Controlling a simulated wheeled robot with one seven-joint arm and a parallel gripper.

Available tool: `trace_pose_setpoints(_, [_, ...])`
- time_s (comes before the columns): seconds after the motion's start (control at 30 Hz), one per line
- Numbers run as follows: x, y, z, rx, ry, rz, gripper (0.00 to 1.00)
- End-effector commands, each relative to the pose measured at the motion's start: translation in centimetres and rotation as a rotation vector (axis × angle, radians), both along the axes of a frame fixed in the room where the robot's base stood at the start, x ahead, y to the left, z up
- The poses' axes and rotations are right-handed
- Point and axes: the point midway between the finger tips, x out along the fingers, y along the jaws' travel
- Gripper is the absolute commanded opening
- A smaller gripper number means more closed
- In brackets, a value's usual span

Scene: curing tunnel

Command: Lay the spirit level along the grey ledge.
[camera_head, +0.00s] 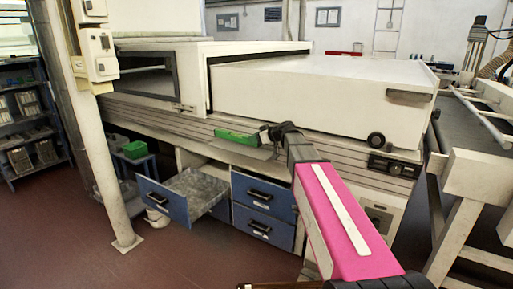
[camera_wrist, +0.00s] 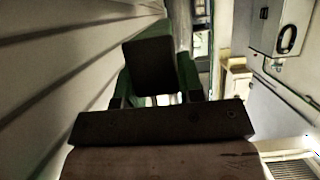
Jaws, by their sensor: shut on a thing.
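The spirit level is a green bar (camera_head: 237,137) that sticks out to the left from my gripper (camera_head: 274,132) in the head view. My gripper is shut on it near its right end. In the wrist view the level (camera_wrist: 187,75) shows green with a dark face between the fingers. A thin grey ledge (camera_head: 246,152) shows just below the level, in front of the white machine and above the drawers. The level looks roughly in line with the ledge. I cannot tell whether the two touch. The fingers hide part of the level.
The white machine (camera_head: 320,95) with its ribbed front rail (camera_head: 150,113) stands close behind the level. Below, one blue drawer (camera_head: 165,203) is pulled out. A pale post (camera_head: 100,150) stands at left, and a white frame (camera_head: 470,180) at right.

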Motion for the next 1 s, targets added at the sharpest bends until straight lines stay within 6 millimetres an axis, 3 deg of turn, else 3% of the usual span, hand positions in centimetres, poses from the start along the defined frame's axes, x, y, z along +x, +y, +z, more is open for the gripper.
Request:
trace_pose_setpoints(0.23, [0.2, -0.5, -1.1, 0.001, -0.001, 0.000, 0.04])
trace_pose_setpoints(0.5, [0.2, -0.5, -4.2, 0.001, 0.000, -0.001, 0.04])
trace_pose_setpoints(0.83, [0.2, -0.5, -4.5, 0.001, -0.001, -0.001, 0.04])
trace_pose_setpoints(0.87, [0.2, -0.5, -4.5, -0.001, -0.001, -0.001, 0.41])
trace_pose_setpoints(0.9, [0.2, -0.5, -4.5, -0.001, -0.001, -0.001, 0.54])
trace_pose_setpoints(0.93, [0.2, -0.5, -4.4, -0.001, -0.001, -0.001, 0.60])
trace_pose_setpoints(1.0, [0.2, -0.5, -4.4, -0.001, -0.001, -0.001, 0.60])
